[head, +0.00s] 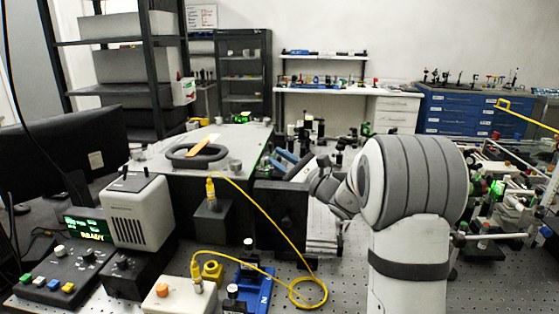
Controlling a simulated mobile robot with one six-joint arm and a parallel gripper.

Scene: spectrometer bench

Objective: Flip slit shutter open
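The slit shutter itself I cannot make out in the head view. A large grey instrument housing (215,150) stands in the middle, with a black ring and an orange-yellow piece on its top. A black upright plate (280,218) stands in front of its right side. My arm rises at the right of the picture and bends left behind this plate. My gripper is hidden or too small to tell from the parts around it, so whether it is open or shut does not show.
A yellow cable (262,212) loops from the black post block to a plug (196,268) near the front. A grey box (138,210), a button panel (60,268) and a monitor (70,155) fill the left. Optics crowd the right. Some perforated bench top (345,285) is bare before my arm.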

